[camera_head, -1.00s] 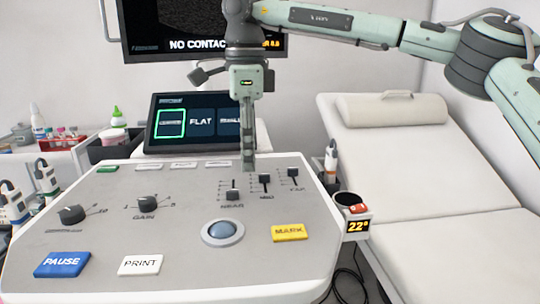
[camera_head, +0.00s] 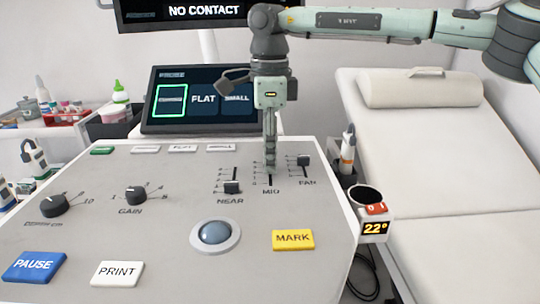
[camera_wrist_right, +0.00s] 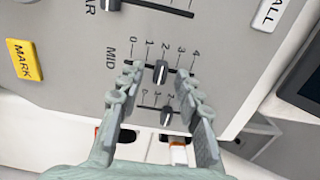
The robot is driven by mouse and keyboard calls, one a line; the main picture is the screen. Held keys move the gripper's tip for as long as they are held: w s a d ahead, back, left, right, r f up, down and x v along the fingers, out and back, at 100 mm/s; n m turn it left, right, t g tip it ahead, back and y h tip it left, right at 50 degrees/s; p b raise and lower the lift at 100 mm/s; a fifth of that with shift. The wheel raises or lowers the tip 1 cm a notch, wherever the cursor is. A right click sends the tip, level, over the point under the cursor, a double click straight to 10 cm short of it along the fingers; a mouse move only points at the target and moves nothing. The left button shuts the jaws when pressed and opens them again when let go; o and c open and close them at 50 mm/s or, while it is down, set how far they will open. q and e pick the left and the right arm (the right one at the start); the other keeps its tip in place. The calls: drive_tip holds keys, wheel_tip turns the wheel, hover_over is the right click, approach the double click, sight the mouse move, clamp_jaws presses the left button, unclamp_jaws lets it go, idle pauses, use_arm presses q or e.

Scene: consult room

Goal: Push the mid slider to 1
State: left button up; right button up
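The mid slider shows in the wrist view, with its dark knob (camera_wrist_right: 160,71) near the 2 mark of a scale from 0 to 4. In the head view only the lower part of its slot (camera_head: 270,181) shows, above the MID label; the fingers hide the knob. My right gripper (camera_head: 268,168) points down over this slider. In the wrist view my right gripper (camera_wrist_right: 159,73) is open, one finger on the 0 side of the knob and one on the 4 side, with gaps between. I cannot tell whether the tips touch the panel. My left gripper is out of view.
The near slider (camera_head: 232,187) is to the left and the far slider (camera_head: 304,160) to the right, both close by. A trackball (camera_head: 215,233) and yellow MARK button (camera_head: 293,240) lie in front. A cup holder (camera_head: 368,200) is beside the panel.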

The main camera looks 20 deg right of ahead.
drive_tip(key=shift+f, duration=0.45)
drive_tip(key=shift+c, duration=0.4)
clamp_jaws()
